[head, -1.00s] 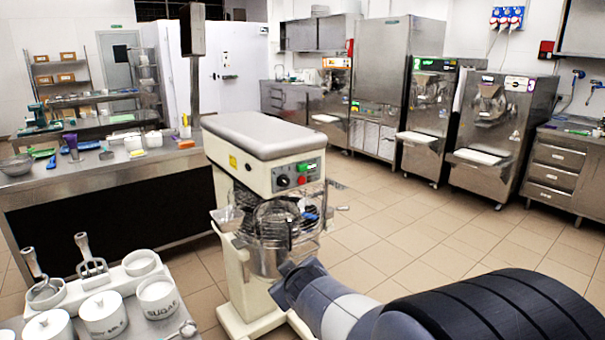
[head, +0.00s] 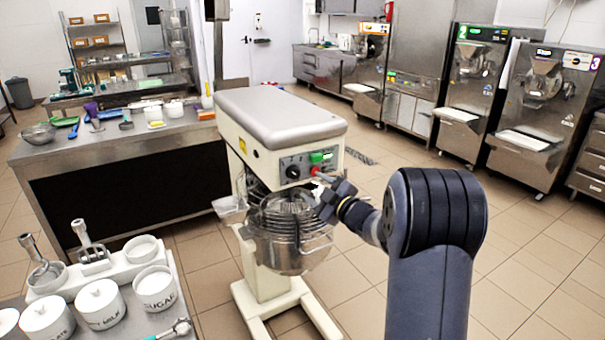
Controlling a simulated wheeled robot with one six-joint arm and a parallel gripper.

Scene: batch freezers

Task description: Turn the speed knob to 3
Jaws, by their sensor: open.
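The planetary mixer (head: 280,125) stands in the middle of the head view, cream with a grey top. Its control panel faces me at the right end of the head. The black speed knob (head: 292,171) is on the panel's left; its setting is too small to read. A green button (head: 316,157) and a red button (head: 315,171) sit to its right. My gripper (head: 322,196) is open, just below and right of the panel, in front of the bowl guard. It is apart from the knob, and its fingertips are small and partly unclear.
The steel bowl (head: 285,250) hangs under the mixer head behind my gripper. A counter with white jars (head: 103,303) is at the lower left. A dark-fronted steel table (head: 105,190) stands behind on the left. Batch freezers (head: 540,105) line the right; tiled floor between is clear.

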